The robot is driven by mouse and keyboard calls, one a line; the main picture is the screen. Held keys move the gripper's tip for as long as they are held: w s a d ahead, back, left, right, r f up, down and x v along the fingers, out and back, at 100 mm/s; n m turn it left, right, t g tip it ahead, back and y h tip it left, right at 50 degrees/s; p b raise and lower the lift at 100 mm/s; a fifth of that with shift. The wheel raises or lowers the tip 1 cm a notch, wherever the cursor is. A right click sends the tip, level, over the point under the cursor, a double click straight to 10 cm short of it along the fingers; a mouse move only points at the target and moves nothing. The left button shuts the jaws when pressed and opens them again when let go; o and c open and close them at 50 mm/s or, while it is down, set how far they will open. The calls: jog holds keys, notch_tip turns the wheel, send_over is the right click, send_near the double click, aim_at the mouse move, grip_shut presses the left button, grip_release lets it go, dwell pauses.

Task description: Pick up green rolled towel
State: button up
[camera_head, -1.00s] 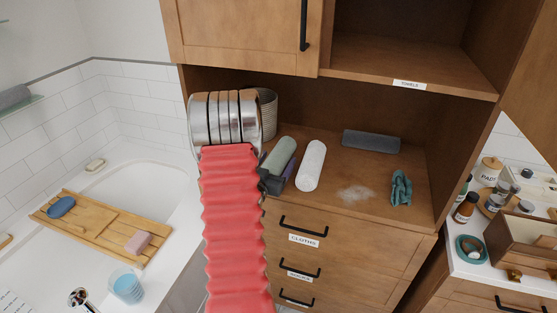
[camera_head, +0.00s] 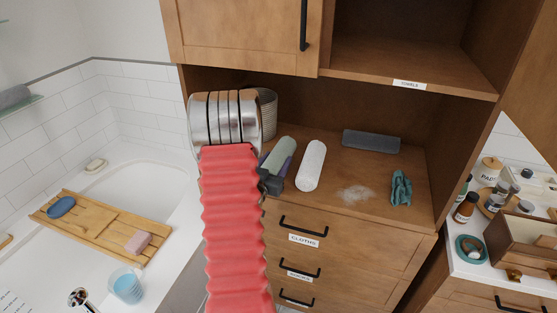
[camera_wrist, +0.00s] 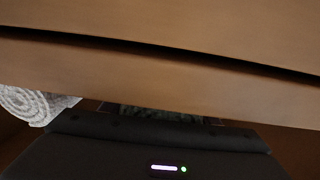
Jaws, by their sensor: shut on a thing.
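The green rolled towel (camera_head: 281,152) is on the left part of the wooden cabinet's counter in the head view. My gripper (camera_head: 274,178) is at its near end, shut on it. My red-sleeved arm comes up from below and hides part of the counter to the left. Whether the towel still touches the counter is hard to tell. In the wrist view, my dark gripper body fills the bottom, and a dark strip just above it is too dim to name.
A white rolled towel (camera_head: 311,166) lies close on the right; its coiled end also shows in the wrist view (camera_wrist: 28,103). A grey roll (camera_head: 371,140) lies at the back, a crumpled teal cloth (camera_head: 401,188) at right. A woven basket (camera_head: 266,112) stands behind. Upper cabinets hang above.

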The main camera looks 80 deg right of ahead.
jog(key=shift+c, duration=0.9)
jog(key=shift+r, duration=0.1)
jog(key=shift+r, duration=4.95)
jog(key=shift+w, duration=0.1)
